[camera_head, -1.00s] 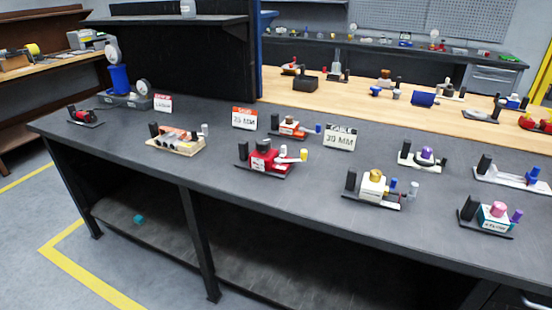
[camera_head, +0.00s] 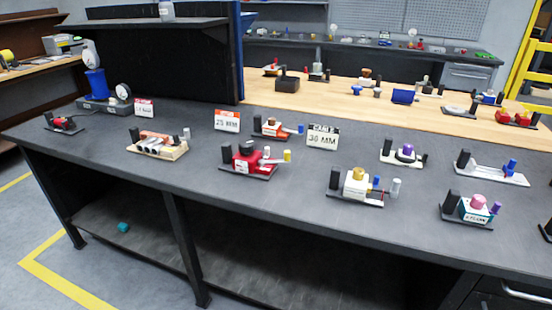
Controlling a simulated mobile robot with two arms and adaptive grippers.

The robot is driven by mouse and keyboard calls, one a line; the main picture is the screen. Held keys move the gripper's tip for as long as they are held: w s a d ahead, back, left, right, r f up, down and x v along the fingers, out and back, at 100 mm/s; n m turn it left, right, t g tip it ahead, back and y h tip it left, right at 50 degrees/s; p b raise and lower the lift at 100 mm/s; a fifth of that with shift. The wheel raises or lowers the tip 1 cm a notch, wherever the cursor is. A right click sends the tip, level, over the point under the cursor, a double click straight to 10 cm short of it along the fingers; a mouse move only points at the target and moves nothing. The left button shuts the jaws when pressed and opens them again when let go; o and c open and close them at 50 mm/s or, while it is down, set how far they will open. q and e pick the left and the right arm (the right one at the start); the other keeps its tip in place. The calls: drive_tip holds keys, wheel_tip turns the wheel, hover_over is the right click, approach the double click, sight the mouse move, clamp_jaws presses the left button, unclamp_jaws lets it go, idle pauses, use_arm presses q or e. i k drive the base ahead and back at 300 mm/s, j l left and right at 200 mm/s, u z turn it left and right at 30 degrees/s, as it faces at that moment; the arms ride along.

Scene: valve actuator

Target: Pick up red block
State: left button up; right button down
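A red block-like unit (camera_head: 245,160) sits on a dark base plate near the middle of the grey bench. It has a black post at its left and a silver and yellow fitting at its right. A smaller red piece (camera_head: 66,124) lies on a dark plate at the bench's left end. Another unit with red parts (camera_head: 275,127) stands behind, between two signs. I cannot tell which of these is the red block. Neither of my grippers is in view.
The grey bench (camera_head: 210,195) fills the middle, with several other small units on it, such as a white one with a gold top (camera_head: 356,183). A black shelf unit (camera_head: 170,60) stands at its back left. Floor is clear at lower left.

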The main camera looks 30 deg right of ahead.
sight(251, 168)
drive_tip(key=i+z, duration=0.1)
drive_tip(key=z, duration=0.25)
drive_tip(key=i+z, duration=0.1)
drive_tip(key=z, duration=0.3)
drive_tip(key=j+z, duration=0.15)
drive_tip(key=z, duration=0.2)
drive_tip(key=i+j+z, duration=0.25)
drive_tip(key=i+j, duration=0.25)
drive_tip(key=j, duration=0.2)
drive_tip(key=i+j+z, duration=0.15)
drive_tip(key=j, duration=0.25)
drive_tip(key=i+j+z, duration=0.15)
drive_tip(key=i+j, duration=0.15)
drive_tip(key=j, duration=0.15)
